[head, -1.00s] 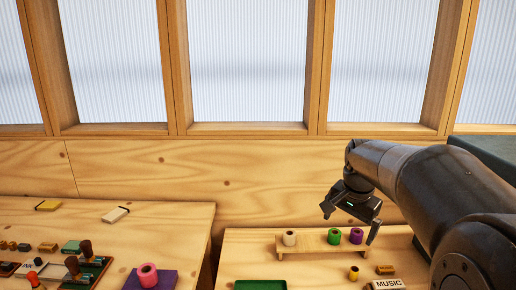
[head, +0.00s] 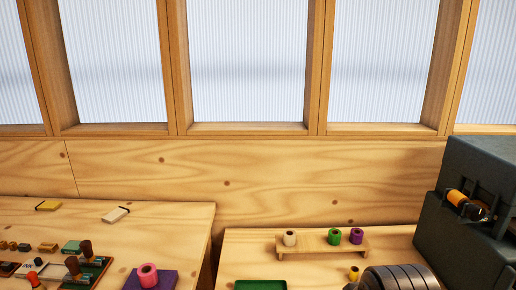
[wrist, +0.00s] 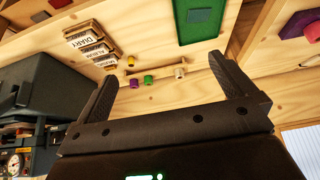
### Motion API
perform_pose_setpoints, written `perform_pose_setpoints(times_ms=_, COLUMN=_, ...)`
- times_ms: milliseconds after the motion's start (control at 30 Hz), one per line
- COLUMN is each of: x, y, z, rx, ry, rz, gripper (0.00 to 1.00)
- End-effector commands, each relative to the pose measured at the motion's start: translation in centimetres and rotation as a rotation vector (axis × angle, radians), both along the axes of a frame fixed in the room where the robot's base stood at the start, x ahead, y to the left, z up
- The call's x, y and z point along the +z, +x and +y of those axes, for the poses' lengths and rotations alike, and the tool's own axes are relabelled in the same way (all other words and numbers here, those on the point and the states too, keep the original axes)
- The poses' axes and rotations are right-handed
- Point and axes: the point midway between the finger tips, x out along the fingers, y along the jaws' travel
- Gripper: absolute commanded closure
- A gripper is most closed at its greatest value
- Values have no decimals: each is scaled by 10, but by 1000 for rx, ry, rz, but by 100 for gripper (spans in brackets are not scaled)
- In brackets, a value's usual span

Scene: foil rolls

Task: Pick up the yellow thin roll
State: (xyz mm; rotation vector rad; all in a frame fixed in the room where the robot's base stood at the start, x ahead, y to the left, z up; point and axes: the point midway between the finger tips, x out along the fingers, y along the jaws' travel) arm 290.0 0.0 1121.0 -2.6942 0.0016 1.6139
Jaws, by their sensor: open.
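The small yellow roll (head: 353,272) stands on the right-hand wooden table, in front of the low wooden rack, close beside my arm in the head view. It also shows in the wrist view (wrist: 131,61), small and apart from my fingers. The rack (head: 300,247) holds a white roll (head: 290,238), a green roll (head: 334,237) and a purple roll (head: 356,236). My gripper (wrist: 163,68) shows in the wrist view, open, with nothing between its fingers. In the head view the gripper is out of sight; only part of my arm shows at the bottom right.
A green tray (head: 260,285) lies at the table's front. Lettered blocks (wrist: 92,42) lie near the yellow roll. A dark box (head: 470,190) stands at the right. The left table holds a pink roll (head: 148,275) on a purple block and several small items.

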Motion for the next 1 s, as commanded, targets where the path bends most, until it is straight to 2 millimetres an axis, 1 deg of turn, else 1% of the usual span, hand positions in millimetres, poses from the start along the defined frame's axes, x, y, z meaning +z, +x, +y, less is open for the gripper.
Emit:
perform_pose_setpoints(times_ms=67, x=-1, y=-1, z=0, rx=4, ry=-1, rz=-1, gripper=0)
perform_pose_setpoints(times_ms=100, x=-1, y=-1, z=0, rx=4, ry=-1, rz=-1, gripper=2)
perform_pose_setpoints(times_ms=267, x=-1, y=-1, z=0, rx=3, ry=-1, rz=0, gripper=14)
perform_pose_setpoints(times_ms=633, x=0, y=0, z=0, rx=2, ry=-1, rz=0, gripper=44)
perform_pose_setpoints(times_ms=867, x=0, y=0, z=0, rx=1, ry=0, rz=0, gripper=45)
perform_pose_setpoints(times_ms=967, x=1, y=6, z=-1, rx=-6, ry=0, rz=3, gripper=45)
perform_pose_setpoints(times_ms=1000, x=2, y=12, z=-3, rx=-13, ry=0, rz=6, gripper=45)
